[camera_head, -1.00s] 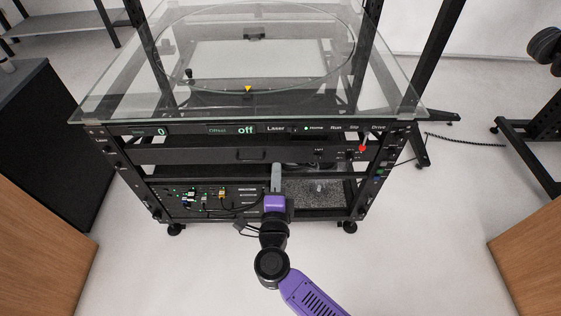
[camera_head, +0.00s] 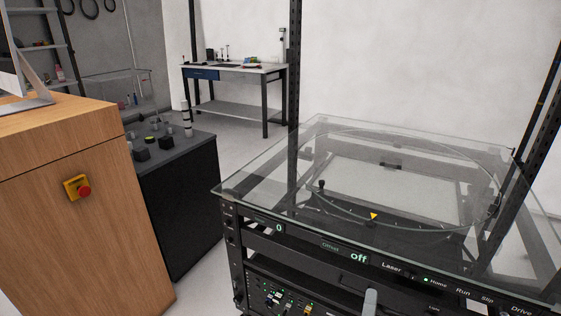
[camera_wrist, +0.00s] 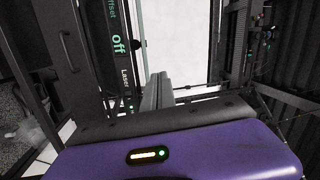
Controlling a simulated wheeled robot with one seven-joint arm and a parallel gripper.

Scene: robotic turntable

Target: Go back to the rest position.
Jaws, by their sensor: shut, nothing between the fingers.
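The turntable rig, a black frame (camera_head: 258,258) with a clear glass top, stands at the right in the head view. Its front panel (camera_head: 340,252) shows a lit "0" and "off". A yellow triangle mark (camera_head: 374,216) shows through the glass. My gripper (camera_head: 370,294) shows only as a grey tip at the bottom edge, in front of the panel. In the wrist view my gripper (camera_wrist: 160,78) is shut, its grey fingers together and empty. The lit "off" display (camera_wrist: 118,45) is left of the fingers there. Most of my arm is outside the head view.
A wooden cabinet (camera_head: 75,225) with a red emergency button (camera_head: 84,191) stands at the left. A dark low cabinet (camera_head: 180,205) with small items on top is beside it. A workbench (camera_head: 236,72) stands at the back wall. A strip of floor (camera_head: 205,285) lies left of the rig.

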